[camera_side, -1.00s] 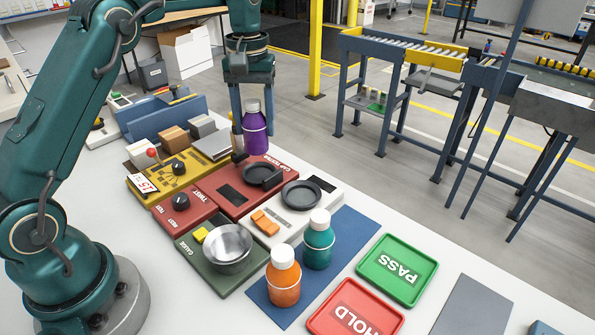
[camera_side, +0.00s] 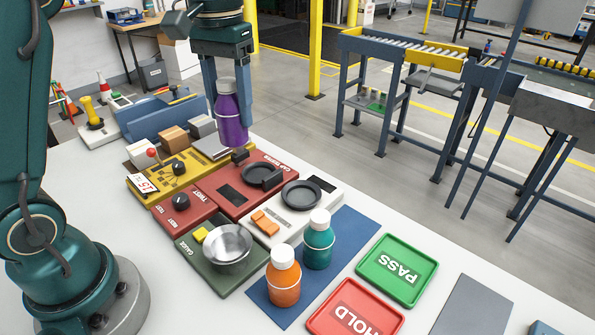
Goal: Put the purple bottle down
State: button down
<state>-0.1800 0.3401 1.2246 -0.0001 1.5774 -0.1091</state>
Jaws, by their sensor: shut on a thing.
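The purple bottle (camera_side: 231,122) with a grey cap is upright between the fingers of my gripper (camera_side: 228,105). My gripper is shut on it from above. The bottle appears held a little above the back part of the red cap tester (camera_side: 262,172); the exact gap below it cannot be told. An orange bottle (camera_side: 284,284) and a teal bottle (camera_side: 318,246), both with white caps, stand on the blue mat (camera_side: 345,233).
A green PASS tray (camera_side: 418,254) and a red HOLD tray (camera_side: 325,316) lie at the front right. A green gauge panel with a metal bowl (camera_side: 228,244) is at the front left. A yellow panel (camera_side: 145,190) with a red-knobbed lever and small blocks lie behind left.

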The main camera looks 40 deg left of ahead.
jog(key=shift+s+d+m, duration=0.5)
jog(key=shift+s+m, duration=0.5)
jog(key=shift+s, duration=0.45)
jog(key=m, duration=0.3)
send_over(356, 322)
notch_tip(356, 322, down, 6)
notch_tip(356, 322, down, 9)
jog(key=shift+f, duration=0.1)
jog(key=shift+c, duration=1)
grip_release()
jog(key=shift+f, duration=0.1)
